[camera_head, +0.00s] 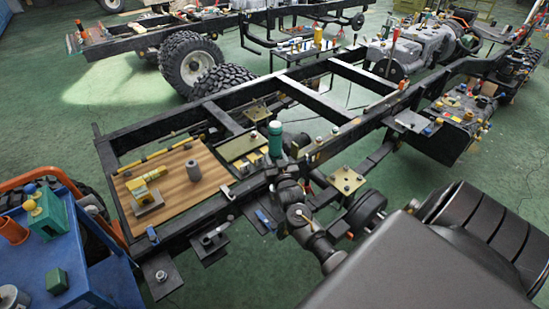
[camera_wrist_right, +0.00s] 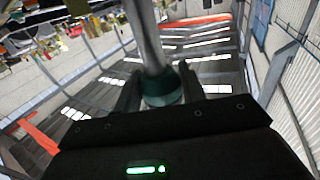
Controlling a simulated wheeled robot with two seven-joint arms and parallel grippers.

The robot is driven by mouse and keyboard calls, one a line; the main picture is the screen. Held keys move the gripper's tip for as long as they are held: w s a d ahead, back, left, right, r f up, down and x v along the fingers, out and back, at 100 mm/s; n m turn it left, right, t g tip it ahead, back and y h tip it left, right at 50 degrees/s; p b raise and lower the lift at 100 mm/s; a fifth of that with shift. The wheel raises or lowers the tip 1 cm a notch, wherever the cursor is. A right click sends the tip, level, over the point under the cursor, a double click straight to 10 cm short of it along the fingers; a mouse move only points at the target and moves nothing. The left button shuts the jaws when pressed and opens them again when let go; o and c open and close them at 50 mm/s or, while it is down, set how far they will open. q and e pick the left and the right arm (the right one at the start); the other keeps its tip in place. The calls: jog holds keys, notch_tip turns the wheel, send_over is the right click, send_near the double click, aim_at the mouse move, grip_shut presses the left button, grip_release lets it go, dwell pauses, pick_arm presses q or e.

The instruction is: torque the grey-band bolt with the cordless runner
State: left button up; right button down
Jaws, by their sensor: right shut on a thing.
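In the right wrist view, my right gripper (camera_wrist_right: 158,78) is shut on a teal-and-grey tool (camera_wrist_right: 162,92). Its grey shaft (camera_wrist_right: 146,35) runs upward in the picture from a teal part between the fingers. It may be the cordless runner; I cannot tell for sure. In the head view I cannot make out the right jaws. A gold plate (camera_head: 346,180) with several bolts sits by the chassis frame (camera_head: 228,187). The bolts' bands are too small to read, so I cannot pick out the grey-band bolt. My left gripper is not in view.
A wooden board (camera_head: 165,173) on the frame bears a yellow device (camera_head: 147,190) and a grey cylinder (camera_head: 193,170). A teal bottle-like thing (camera_head: 275,138) stands upright by the rail. A blue cart (camera_head: 90,275) is at lower left. Open green floor (camera_head: 120,90) lies beyond the frame.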

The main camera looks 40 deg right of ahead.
jog(key=shift+f+b, duration=0.85)
jog(key=shift+f, duration=0.2)
dwell(1.8)
jog(key=shift+s+a+f, duration=0.15)
jog(key=shift+f, duration=0.15)
dwell(0.6)
jog(key=shift+r+p, duration=0.1)
jog(key=shift+p, duration=0.4)
dwell(0.7)
jog(key=shift+r, duration=0.2)
dwell(0.3)
jog(key=shift+r+p, duration=0.55)
jog(key=shift+p, duration=0.1)
jog(key=shift+r+p, duration=0.5)
jog(key=shift+r, duration=0.2)
jog(key=shift+w+r+p, duration=0.2)
jog(key=shift+r+p, duration=0.2)
jog(key=shift+r, duration=0.1)
